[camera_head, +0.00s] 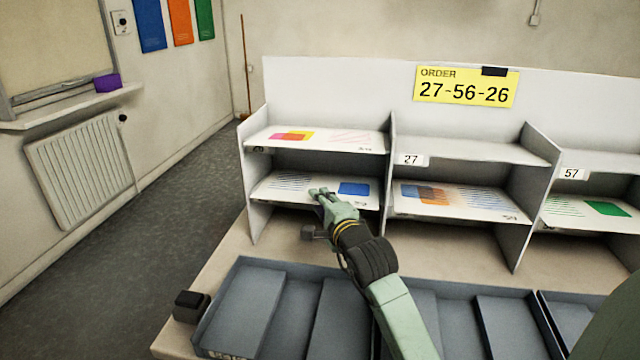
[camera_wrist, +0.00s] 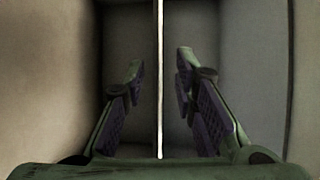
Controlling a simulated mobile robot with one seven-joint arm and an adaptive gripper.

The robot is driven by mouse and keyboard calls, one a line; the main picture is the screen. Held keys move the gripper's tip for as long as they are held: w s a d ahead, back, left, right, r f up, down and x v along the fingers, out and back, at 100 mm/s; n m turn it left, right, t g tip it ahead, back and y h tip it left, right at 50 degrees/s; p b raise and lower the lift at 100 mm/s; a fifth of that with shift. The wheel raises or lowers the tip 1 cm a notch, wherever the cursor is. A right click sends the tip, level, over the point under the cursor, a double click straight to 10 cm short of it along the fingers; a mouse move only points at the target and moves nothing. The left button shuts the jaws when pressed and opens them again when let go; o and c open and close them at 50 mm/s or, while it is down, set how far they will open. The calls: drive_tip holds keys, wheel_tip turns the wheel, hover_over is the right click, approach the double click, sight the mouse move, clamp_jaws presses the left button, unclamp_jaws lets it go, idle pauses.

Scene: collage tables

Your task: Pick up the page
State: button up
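A white page (camera_head: 290,190) with blue lines and a blue block lies on the lower left shelf of the grey rack. My gripper (camera_head: 320,193) is at the front edge of that shelf, in front of the page's middle. In the wrist view my gripper (camera_wrist: 160,75) is open, with its two dark-padded fingers apart. A thin pale edge (camera_wrist: 159,100) runs upright between the fingers and touches neither; I cannot tell whether it is page, shelf or both. My fingers hide part of the page in the head view.
Other pages lie on the upper left shelf (camera_head: 350,138), the lower middle shelf (camera_head: 470,200) and the right shelf (camera_head: 570,212). The upper middle shelf (camera_head: 470,150) is bare. Grey trays (camera_head: 240,310) stand below. A yellow order sign (camera_head: 466,87) reads 27-56-26.

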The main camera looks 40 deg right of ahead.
clamp_jaws()
idle(0.7)
